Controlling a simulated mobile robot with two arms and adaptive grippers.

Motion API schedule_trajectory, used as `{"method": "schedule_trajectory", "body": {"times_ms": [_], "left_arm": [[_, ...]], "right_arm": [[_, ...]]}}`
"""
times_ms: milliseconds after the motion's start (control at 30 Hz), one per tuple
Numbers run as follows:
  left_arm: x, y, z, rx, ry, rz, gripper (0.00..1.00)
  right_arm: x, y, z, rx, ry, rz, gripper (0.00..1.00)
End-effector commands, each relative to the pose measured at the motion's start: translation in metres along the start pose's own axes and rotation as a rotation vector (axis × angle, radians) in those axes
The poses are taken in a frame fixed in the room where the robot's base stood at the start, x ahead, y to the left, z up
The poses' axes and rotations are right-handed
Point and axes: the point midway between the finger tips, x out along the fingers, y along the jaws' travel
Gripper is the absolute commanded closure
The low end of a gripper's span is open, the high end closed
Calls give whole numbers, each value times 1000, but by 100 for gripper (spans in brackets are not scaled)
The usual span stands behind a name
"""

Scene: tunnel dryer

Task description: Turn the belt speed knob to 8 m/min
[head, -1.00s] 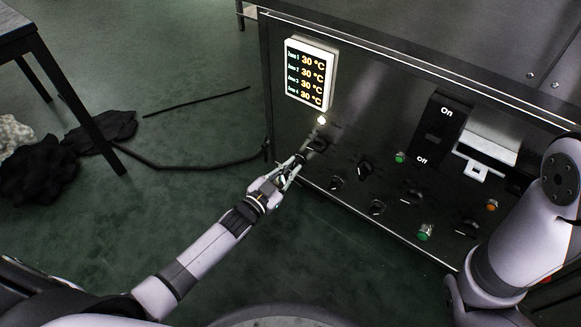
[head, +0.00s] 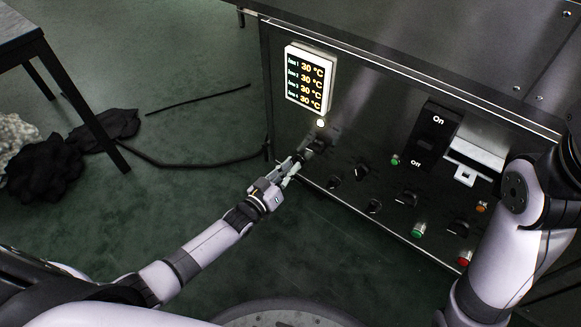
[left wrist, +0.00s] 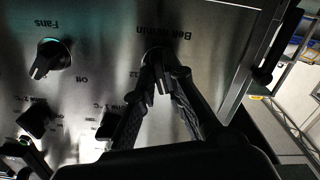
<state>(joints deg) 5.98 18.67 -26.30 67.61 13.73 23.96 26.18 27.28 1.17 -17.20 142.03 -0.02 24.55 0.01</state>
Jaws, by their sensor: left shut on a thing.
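The belt speed knob (left wrist: 153,56) is on the dark metal control panel (head: 375,125), under an upside-down "Belt m/min" label (left wrist: 165,33) in the left wrist view. My left gripper (left wrist: 158,78) is shut on this knob, with a finger on each side. The fingers hide most of the knob, so its pointer setting cannot be read. A "12" mark shows just left of the fingers. In the head view my left gripper (head: 303,156) reaches the panel's left part, below the lit display (head: 309,79). My right arm is at the right; its gripper is out of view.
The fans knob (left wrist: 50,58) sits beside the belt knob, with other dark knobs near it. Green buttons (head: 418,229) and an On/Off switch (head: 434,135) are farther right. A table (head: 22,35) stands at the left; the floor between is mostly open.

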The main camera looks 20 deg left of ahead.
Motion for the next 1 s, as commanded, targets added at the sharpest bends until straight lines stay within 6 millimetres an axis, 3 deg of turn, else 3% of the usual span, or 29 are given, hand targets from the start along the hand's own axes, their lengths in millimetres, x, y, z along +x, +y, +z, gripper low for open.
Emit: {"method": "schedule_trajectory", "body": {"times_ms": [467, 500, 767, 1000], "left_arm": [[-1, 0, 1, -13, -1, 0, 100], [-1, 0, 1, -13, -1, 0, 87], [0, 0, 0, -12, -1, 0, 69], [0, 0, 0, -12, 0, 0, 69]], "right_arm": [[-1, 0, 1, 1, -5, 2, 28], [-2, 0, 1, 1, -6, 2, 28], [-2, 0, 2, 1, -8, 2, 28], [-2, 0, 2, 0, -7, -1, 28]]}}
